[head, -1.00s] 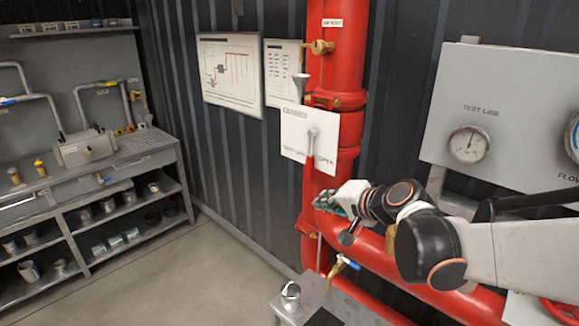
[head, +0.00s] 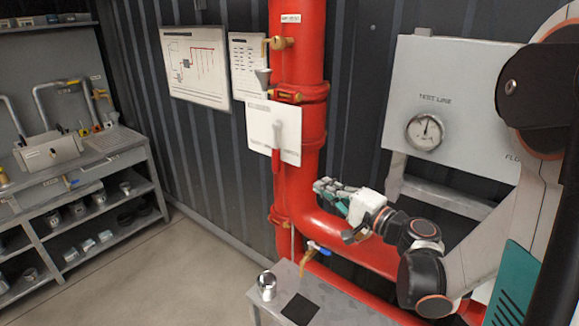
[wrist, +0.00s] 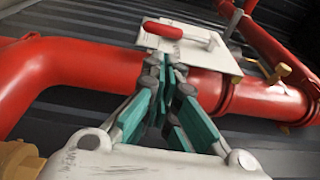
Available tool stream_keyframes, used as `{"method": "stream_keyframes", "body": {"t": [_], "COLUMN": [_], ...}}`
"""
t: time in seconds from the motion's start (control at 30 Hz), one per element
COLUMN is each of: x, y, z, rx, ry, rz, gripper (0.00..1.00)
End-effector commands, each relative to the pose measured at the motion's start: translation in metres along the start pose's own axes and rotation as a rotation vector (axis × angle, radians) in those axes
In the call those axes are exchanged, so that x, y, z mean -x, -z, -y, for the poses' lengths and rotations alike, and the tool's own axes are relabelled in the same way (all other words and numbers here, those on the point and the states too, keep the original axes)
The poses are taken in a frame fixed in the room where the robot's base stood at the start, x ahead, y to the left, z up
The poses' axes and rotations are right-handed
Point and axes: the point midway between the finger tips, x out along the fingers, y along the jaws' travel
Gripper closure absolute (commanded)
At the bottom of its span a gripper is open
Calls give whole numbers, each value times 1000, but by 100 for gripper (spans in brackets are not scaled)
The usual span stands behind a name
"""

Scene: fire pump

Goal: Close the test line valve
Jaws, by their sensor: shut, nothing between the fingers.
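The test line valve lever shows a red handle (head: 275,161) hanging straight down from a pale hub, in front of a white label plate (head: 257,133) on the red vertical pipe. In the wrist view the red handle (wrist: 163,31) lies across the near edge of the plate (wrist: 218,58), beyond my fingertips. My gripper (head: 322,187), with teal finger pads, is below and to the right of the lever, in front of the pipe bend. It is shut and empty, and appears apart from the handle. The wrist view also shows my closed fingers (wrist: 165,75). The plate's lettering is too small to read surely.
A test line gauge (head: 425,131) sits on a grey panel at right. A small blue-handled valve (head: 319,249) is below my gripper. A grey bench (head: 330,315) with a metal cup (head: 266,286) stands in front. Shelves (head: 100,215) are at left; the floor between is clear.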

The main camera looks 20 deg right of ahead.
Motion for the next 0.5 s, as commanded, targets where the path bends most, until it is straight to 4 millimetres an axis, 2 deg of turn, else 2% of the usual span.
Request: {"method": "stream_keyframes", "body": {"t": [0.23, 0.5], "x": [-15, -65], "y": [-1, -1], "z": [-1, -2], "rx": [0, 0], "ry": [-1, -1], "rz": [3, 3], "gripper": [100, 100]}}
